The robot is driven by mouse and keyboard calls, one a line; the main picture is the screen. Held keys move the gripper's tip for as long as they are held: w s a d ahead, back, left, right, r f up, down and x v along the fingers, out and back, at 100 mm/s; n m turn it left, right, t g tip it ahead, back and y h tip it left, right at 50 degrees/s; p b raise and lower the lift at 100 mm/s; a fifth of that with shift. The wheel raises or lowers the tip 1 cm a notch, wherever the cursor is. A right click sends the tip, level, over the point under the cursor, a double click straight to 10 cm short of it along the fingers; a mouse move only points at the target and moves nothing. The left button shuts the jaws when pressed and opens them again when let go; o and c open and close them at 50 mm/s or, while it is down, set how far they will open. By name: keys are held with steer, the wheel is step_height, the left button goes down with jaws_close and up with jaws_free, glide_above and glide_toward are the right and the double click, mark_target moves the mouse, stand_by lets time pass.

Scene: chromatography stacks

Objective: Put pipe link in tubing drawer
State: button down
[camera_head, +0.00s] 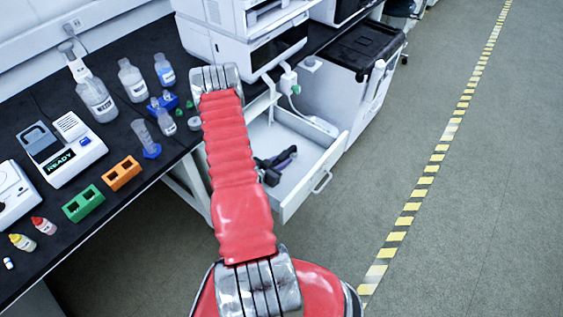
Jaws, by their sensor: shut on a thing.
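The open white drawer (323,164) juts out under the bench in the middle of the picture, its handle facing the aisle. My gripper (280,163), small and dark, shows over the drawer, partly hidden behind my red arm. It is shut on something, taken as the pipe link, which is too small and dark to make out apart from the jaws. I cannot tell whether it touches the drawer floor. The drawer's left part is hidden by my arm.
Bottles (97,97), a READY device (72,150), a green rack (83,203) and an orange rack (122,173) stand on the black bench. A white instrument (265,50) stands behind the drawer. A black-lidded bin (360,50) is beyond it. The floor to the right is clear.

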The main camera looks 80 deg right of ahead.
steer(key=shift+f, duration=0.45)
steer(key=c, duration=1.5)
jaws_free()
steer(key=shift+c, duration=0.2)
steer(key=shift+r, duration=0.1)
steer(key=shift+r, duration=0.55)
steer(key=v, duration=1.2)
steer(key=shift+s+d, duration=0.1)
